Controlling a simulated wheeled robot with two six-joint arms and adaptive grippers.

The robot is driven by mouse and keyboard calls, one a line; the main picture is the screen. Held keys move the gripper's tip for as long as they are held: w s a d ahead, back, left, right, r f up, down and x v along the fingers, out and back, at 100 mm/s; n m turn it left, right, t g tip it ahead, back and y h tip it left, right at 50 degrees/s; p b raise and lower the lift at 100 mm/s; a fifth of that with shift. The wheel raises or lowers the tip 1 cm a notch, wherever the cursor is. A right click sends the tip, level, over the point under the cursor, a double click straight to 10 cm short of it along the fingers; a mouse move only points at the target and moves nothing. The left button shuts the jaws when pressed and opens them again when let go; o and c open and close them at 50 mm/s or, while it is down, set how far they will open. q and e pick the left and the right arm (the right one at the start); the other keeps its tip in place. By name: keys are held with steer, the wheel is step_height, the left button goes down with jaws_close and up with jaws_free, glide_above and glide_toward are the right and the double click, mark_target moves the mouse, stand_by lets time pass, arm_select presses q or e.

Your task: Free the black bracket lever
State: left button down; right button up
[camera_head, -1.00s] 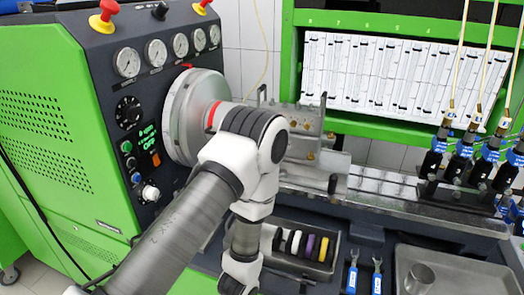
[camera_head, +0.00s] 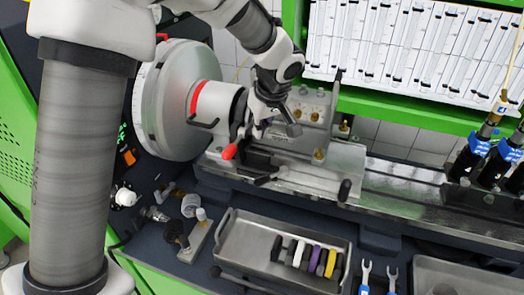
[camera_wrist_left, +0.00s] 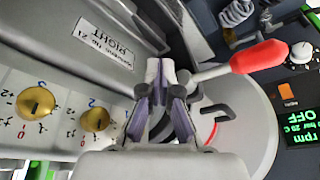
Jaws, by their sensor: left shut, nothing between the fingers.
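My left gripper (camera_head: 248,127) reaches down from above to the clamp area beside the round drum. In the left wrist view its two fingertips (camera_wrist_left: 161,72) are together with nothing between them, beside the metal shaft of a red-handled lever (camera_wrist_left: 258,57). That red grip (camera_head: 229,152) also shows in the head view. A black bent handle (camera_head: 203,124) stands by the red ring and shows in the wrist view (camera_wrist_left: 215,112). Other black levers are a low one (camera_head: 268,179) and an upright one (camera_head: 345,190). I cannot tell which is the bracket lever. My right gripper is out of view.
The large grey drum (camera_head: 172,100) stands left of the clamp block. A metal rail (camera_head: 405,195) runs right toward blue-collared injectors (camera_head: 472,145). A tray (camera_head: 240,245) with coloured pieces lies in front. Brass knobs (camera_wrist_left: 95,119) sit near the fingers.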

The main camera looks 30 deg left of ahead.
mark_target(272, 176)
arm_select(q)
steer(key=s+d+r, duration=0.2)
steer(key=s, duration=0.3)
steer(key=x, duration=0.3)
steer(key=w+p+x, duration=0.1)
steer(key=x, duration=0.3)
steer(key=p+x, duration=0.1)
steer(key=x, duration=0.2)
steer(key=shift+w+a, duration=0.25)
steer(key=shift+a, duration=0.2)
steer(key=d+f, duration=0.1)
steer(key=s+d+f+p, duration=0.1)
steer(key=d, duration=0.1)
steer(key=shift+s+f, duration=0.1)
steer(key=shift+f, duration=0.05)
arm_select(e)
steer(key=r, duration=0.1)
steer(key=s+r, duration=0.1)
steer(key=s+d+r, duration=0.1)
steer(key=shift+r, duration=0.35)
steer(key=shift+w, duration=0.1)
arm_select(q)
steer(key=shift+f, duration=0.1)
